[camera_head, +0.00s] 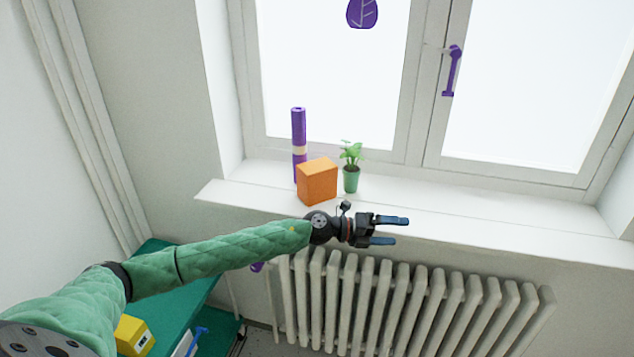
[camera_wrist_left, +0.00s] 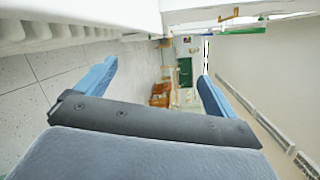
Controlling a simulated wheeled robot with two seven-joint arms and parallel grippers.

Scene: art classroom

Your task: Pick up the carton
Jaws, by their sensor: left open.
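An orange box-shaped carton (camera_head: 317,183) stands upright on the white windowsill (camera_head: 450,219), near its left end. My left gripper (camera_head: 401,231) is open and empty, in front of the sill and to the right of the carton in the head view. Its fingers point right, away from the carton, and nothing is between them. In the left wrist view the gripper (camera_wrist_left: 157,72) also shows open, facing along the room, with no carton visible there. My right gripper is not in view.
A purple roll (camera_head: 299,135) stands just behind the carton, and a small potted plant (camera_head: 351,178) stands close to its right. A radiator (camera_head: 400,305) is below the sill. A yellow box (camera_head: 133,336) sits on teal furniture (camera_head: 195,295). The sill's right side is clear.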

